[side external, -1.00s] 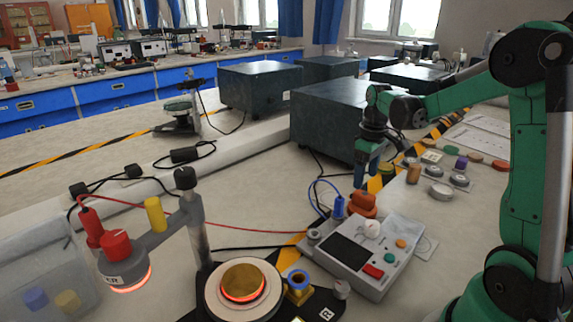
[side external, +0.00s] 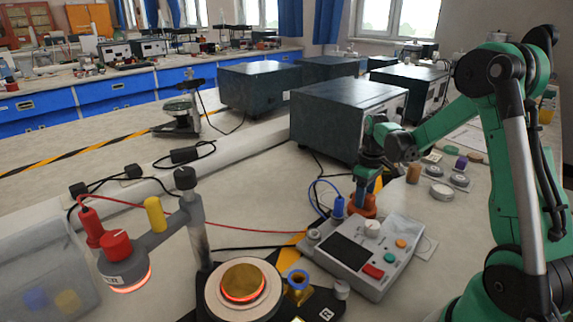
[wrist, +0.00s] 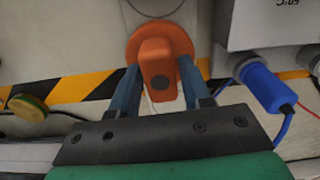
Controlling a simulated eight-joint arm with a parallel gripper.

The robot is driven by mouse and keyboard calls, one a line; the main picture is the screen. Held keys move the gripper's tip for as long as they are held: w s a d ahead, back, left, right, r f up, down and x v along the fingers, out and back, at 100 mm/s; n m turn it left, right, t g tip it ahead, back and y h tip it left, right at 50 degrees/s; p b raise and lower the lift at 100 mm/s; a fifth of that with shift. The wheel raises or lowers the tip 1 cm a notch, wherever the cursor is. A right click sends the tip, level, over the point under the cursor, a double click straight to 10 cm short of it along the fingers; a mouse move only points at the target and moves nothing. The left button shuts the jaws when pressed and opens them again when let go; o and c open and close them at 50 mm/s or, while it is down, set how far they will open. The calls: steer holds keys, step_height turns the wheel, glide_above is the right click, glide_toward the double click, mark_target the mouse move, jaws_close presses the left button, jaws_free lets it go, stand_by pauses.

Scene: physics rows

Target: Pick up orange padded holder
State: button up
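The orange padded holder (wrist: 157,62) has a round base and a raised grip block, and stands upright on the bench. In the side view the orange holder (side external: 362,208) is behind the grey control box and partly hidden by my fingers. My gripper (wrist: 158,72) has its two blue fingers on either side of the raised block, with a small gap visible at each side. In the side view my gripper (side external: 364,193) points down directly over the holder. It looks open and holds nothing.
A blue plug (wrist: 262,85) with a cable is close right of my fingers in the wrist view. The grey control box (side external: 365,255) stands in front of the holder. A large dark box (side external: 335,118) is behind my gripper. Small discs (side external: 441,191) lie to the right.

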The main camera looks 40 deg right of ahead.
jaws_close()
steer(key=shift+r, duration=0.15)
step_height(320, 180, up, 20)
stand_by(0.4)
